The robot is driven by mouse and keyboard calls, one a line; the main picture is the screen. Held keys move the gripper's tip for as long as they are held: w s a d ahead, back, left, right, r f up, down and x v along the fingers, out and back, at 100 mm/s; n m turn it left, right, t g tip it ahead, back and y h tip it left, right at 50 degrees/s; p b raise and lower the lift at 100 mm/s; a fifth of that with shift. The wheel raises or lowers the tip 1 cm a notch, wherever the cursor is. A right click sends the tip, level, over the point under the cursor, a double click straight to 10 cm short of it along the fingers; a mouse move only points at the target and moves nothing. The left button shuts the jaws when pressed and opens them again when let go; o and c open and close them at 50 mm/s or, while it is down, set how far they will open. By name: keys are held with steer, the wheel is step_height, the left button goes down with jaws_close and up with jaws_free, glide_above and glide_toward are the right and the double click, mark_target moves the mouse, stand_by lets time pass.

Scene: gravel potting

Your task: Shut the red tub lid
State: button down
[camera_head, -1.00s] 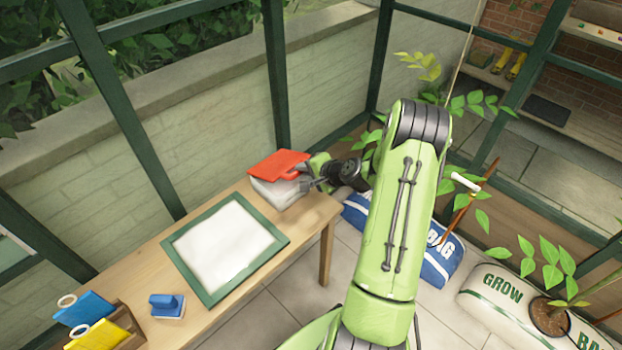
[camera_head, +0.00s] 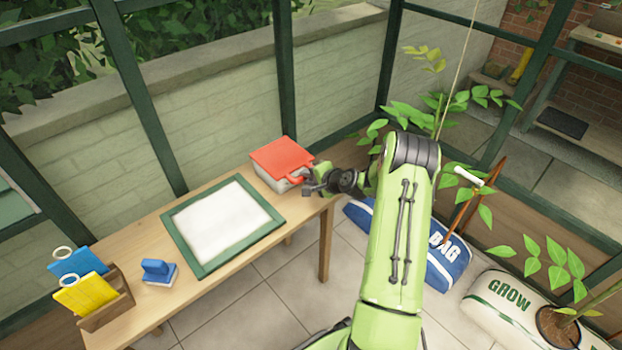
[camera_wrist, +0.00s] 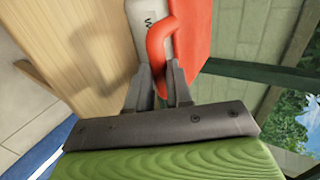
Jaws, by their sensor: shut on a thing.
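The white tub (camera_head: 272,180) stands at the far right end of the wooden table. Its red lid (camera_head: 283,155) lies over its top, nearly level; I cannot tell whether it is fully seated. The lid's red handle loop (camera_wrist: 160,40) sticks out toward my gripper (camera_head: 310,185). In the wrist view my gripper (camera_wrist: 168,82) has its fingers around the end of that handle, shut on it. The red lid (camera_wrist: 192,30) and the tub's pale wall (camera_wrist: 143,15) show beyond the fingers. The far side of the tub is hidden.
A green-framed white panel (camera_head: 222,228) lies on the table (camera_head: 185,290). A blue block-like tool (camera_head: 158,270) and a wooden holder (camera_head: 108,303) with blue and yellow items are at the near left. Blue and white bags and plants stand on the floor at right.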

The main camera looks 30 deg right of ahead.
steer(key=shift+s+a+f+g, duration=0.15)
steer(key=shift+s+f, duration=0.1)
steer(key=shift+f, duration=0.3)
steer(key=shift+s+d+f+g, duration=0.15)
steer(key=shift+s+f, duration=0.1)
steer(key=shift+f, duration=0.3)
steer(key=c, duration=1.4)
jaws_free()
steer(key=shift+a, duration=0.1)
steer(key=o, duration=0.4)
steer(key=shift+w+f, duration=0.2)
steer(key=shift+w, duration=0.05)
steer(key=shift+c, duration=0.2)
steer(key=shift+s+r, duration=0.1)
steer(key=p+v, duration=0.4)
steer(key=v, duration=1.1)
steer(key=shift+r, duration=0.3)
steer(key=shift+s, duration=0.1)
